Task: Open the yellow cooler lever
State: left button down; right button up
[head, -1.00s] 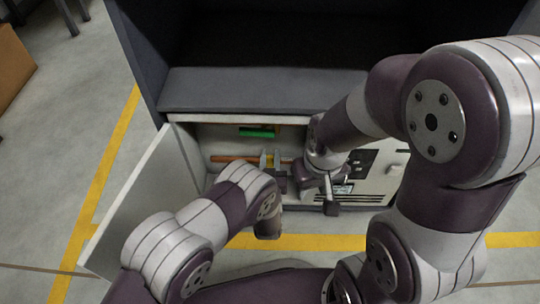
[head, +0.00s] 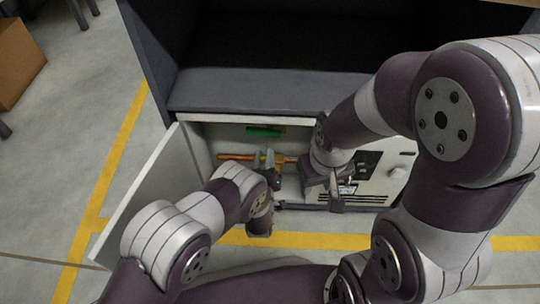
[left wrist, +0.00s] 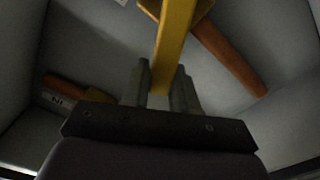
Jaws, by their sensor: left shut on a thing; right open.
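The yellow lever (left wrist: 175,38) runs down from the top of the left wrist view, from a yellow valve body on an orange pipe. In the head view only a small yellow part (head: 278,171) shows by the pipe, inside the open cabinet. My left gripper (head: 267,158) reaches into the cabinet. In the left wrist view its fingers (left wrist: 162,84) are shut on the lever's lower end. My right gripper (head: 335,190) is open in front of the cabinet's right-hand panel; my right arm partly hides that area.
The orange pipe (head: 236,157) runs across the cabinet interior. The white cabinet door (head: 145,195) stands open at the left. A green part (head: 263,132) sits above the pipe. A white panel (head: 385,180) with dark parts and a knob lies at the right.

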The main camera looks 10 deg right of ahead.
pick_arm(q)
jog(key=n, duration=0.1)
jog(key=a+n, duration=0.1)
jog(key=f+n, duration=0.1)
jog(key=shift+w+a, duration=0.2)
jog(key=shift+w, duration=0.05)
jog(key=f+n, duration=0.1)
jog(key=a+n, duration=0.1)
jog(key=n, duration=0.1)
jog(key=f+n, duration=0.1)
jog(key=n, duration=0.1)
jog(key=shift+w+a+f, duration=0.25)
jog(key=shift+a+f, duration=0.1)
jog(key=shift+a+f+n+b, duration=0.1)
jog(key=shift+f+n+b, duration=0.3)
jog(key=shift+n, duration=0.45)
jog(key=shift+a+f+n+b, duration=0.1)
jog(key=shift+f+n+b, duration=0.1)
jog(key=shift+f+n, duration=0.45)
jog(key=shift+r+n, duration=0.15)
jog(key=shift+n, duration=0.15)
jog(key=c, duration=1)
grip_release()
jog(key=shift+o, duration=0.2)
